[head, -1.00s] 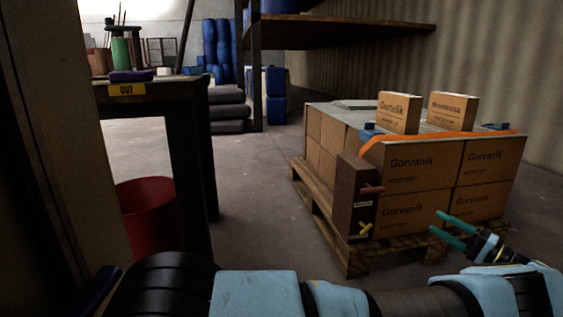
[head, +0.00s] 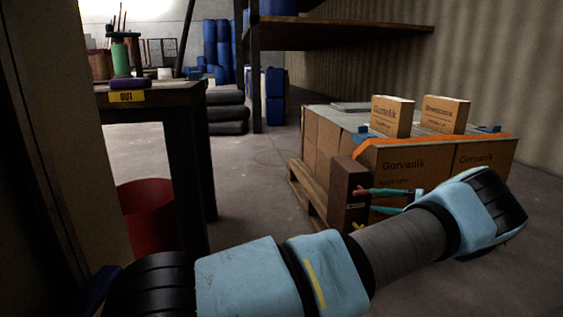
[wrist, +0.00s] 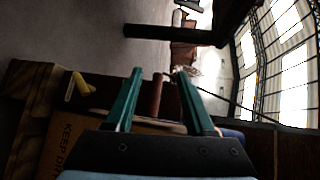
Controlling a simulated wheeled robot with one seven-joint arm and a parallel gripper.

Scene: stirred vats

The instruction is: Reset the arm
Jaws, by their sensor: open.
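My gripper (head: 365,200) is open, its two green fingers pointing left at the front of a dark brown box (head: 345,197) at the corner of the carton stack. A red handle (head: 359,190) on the box shows at the upper fingertip. In the wrist view, a reddish-brown bar (wrist: 156,95) appears between the spread fingers; I cannot tell whether they touch it. A yellow handle (wrist: 79,86) lies left of the fingers. My forearm covers the lower front of the stack in the head view.
Cartons (head: 400,165) stand on a wooden pallet (head: 309,190), with two small cartons on top. A dark table (head: 190,97) with an OUT label stands left, a red bin (head: 148,205) beneath it. Floor between table and pallet is clear.

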